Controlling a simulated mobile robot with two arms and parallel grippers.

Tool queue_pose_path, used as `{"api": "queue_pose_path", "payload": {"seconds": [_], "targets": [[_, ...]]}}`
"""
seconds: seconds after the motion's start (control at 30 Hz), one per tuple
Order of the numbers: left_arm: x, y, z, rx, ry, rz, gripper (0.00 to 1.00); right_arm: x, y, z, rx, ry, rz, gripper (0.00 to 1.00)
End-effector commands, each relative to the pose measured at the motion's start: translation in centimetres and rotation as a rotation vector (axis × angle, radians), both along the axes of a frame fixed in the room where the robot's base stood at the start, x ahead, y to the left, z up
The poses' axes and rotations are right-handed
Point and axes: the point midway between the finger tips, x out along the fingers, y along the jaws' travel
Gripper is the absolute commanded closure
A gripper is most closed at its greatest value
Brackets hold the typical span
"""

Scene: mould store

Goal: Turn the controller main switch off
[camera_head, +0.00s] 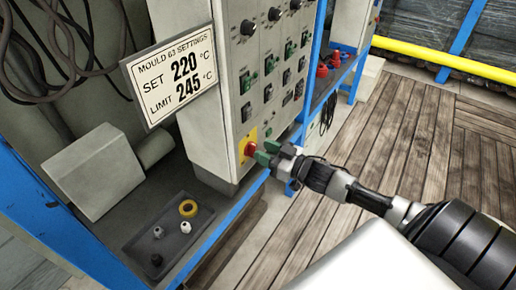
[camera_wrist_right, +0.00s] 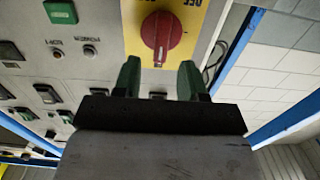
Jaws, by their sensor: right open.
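The controller main switch is a red rotary knob (camera_head: 249,148) on a yellow plate (camera_head: 242,141), low on the grey controller cabinet (camera_head: 228,110). In the right wrist view the red knob (camera_wrist_right: 162,32) is ahead of the fingers, on its yellow plate (camera_wrist_right: 194,20), with partly cut-off lettering. My right gripper (camera_head: 264,154) is just in front of the knob. Its two green fingertips are apart in the right wrist view (camera_wrist_right: 157,80), with the knob beyond the gap between them. I cannot tell whether they touch it. My left gripper is not in view.
A dark tray (camera_head: 135,244) with small rings and parts lies on the shelf below. Blue frame posts (camera_head: 313,75) stand beside the cabinet. The wooden floor (camera_head: 430,130) at right is open.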

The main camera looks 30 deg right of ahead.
Motion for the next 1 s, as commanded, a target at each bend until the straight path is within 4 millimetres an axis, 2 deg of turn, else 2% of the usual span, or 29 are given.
{"api": "queue_pose_path", "payload": {"seconds": [0.2, 0.57, 0.83, 1.0], "targets": [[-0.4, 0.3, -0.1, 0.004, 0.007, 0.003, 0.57, 2.1, 0.8, 0.0, 0.002, 0.000, -0.002, 0.58], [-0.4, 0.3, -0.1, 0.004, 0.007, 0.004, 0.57, 2.4, 1.0, -0.1, 0.001, 0.001, -0.001, 0.58], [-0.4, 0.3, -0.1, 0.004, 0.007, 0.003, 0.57, 2.4, 1.0, -0.1, 0.001, 0.001, -0.001, 0.98], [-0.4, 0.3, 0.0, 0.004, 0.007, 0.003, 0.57, 2.4, 1.0, 0.0, -0.001, 0.001, -0.001, 1.00]]}}
